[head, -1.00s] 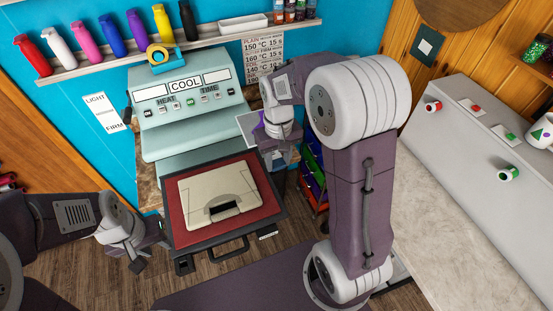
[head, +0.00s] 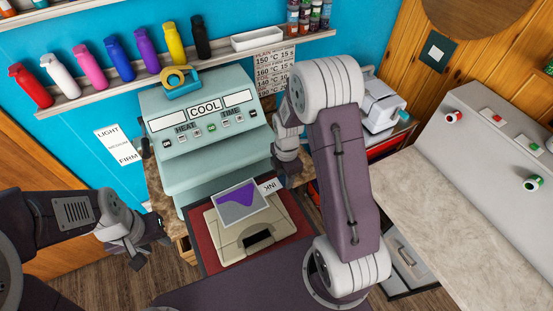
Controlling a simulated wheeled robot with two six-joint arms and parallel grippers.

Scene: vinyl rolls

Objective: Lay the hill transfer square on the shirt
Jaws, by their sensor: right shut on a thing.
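The hill transfer square (head: 258,209), a grey sheet with a purple hill shape and a white tab marked INK, shows in the head view over the beige shirt (head: 230,249). The shirt lies folded on the red pad of the press. My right gripper (head: 279,184) is shut on the transfer square near its tab end; its fingertips are partly hidden by the arm. The square overlaps the shirt's upper part in the picture; I cannot tell whether it touches. My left gripper (head: 148,253) is open and empty, left of the press.
The heat press (head: 200,130) reads COOL and stands behind the shirt. A shelf (head: 140,78) with several coloured bottles runs along the blue wall. A grey counter (head: 440,205) is at the right, with a white machine (head: 382,105) behind it.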

